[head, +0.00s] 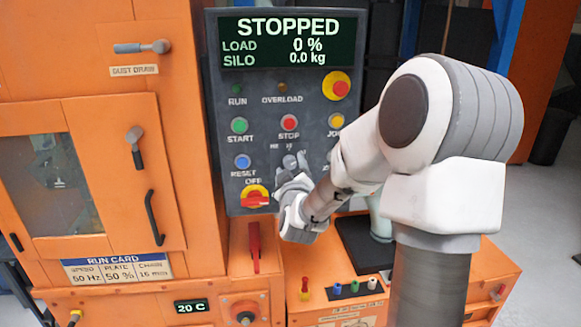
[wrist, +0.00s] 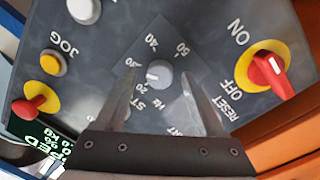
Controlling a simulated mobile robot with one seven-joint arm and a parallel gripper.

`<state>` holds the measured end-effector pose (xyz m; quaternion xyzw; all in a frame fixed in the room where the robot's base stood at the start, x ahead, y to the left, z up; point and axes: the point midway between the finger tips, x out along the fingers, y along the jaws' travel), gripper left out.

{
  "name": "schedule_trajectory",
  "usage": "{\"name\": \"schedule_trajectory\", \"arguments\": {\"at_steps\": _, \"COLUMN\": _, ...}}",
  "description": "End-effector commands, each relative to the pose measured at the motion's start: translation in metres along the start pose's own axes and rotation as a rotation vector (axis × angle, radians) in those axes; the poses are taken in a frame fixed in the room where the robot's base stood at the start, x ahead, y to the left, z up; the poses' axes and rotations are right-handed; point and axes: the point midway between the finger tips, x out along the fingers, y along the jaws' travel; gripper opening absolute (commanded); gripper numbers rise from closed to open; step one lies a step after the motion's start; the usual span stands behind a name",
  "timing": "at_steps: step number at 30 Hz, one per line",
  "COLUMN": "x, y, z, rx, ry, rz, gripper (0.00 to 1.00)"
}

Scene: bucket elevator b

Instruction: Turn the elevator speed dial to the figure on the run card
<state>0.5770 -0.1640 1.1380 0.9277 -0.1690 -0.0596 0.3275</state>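The speed dial is a small grey knob (wrist: 159,73) on the dark control panel. A scale around it shows 30, 40 and 50 with Hz. A pale mark on the knob seems to face the lower left in the wrist view, but its exact reading is unclear. My gripper (wrist: 160,75) is open, one finger on each side of the knob; contact cannot be told. In the head view my gripper (head: 292,172) is in front of the dial and partly hides it.
The display (head: 289,42) reads STOPPED, load 0 %, silo 0.0 kg. The red-and-yellow on/off switch (wrist: 268,68) is close beside my gripper. The start (head: 239,125), stop (head: 289,122) and reset (head: 242,161) buttons are near. A red lever (head: 254,246) stands below.

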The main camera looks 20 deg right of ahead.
Motion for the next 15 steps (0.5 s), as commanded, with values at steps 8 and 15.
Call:
{"name": "schedule_trajectory", "arguments": {"at_steps": 8, "x": 0.0001, "y": 0.0001, "z": -0.0001, "rx": 0.0, "ry": 0.0, "rz": 0.0, "gripper": 0.27}}
{"name": "schedule_trajectory", "arguments": {"at_steps": 15, "x": 0.0001, "y": 0.0002, "z": -0.0002, "rx": 0.0, "ry": 0.0, "rz": 0.001, "gripper": 0.0}}
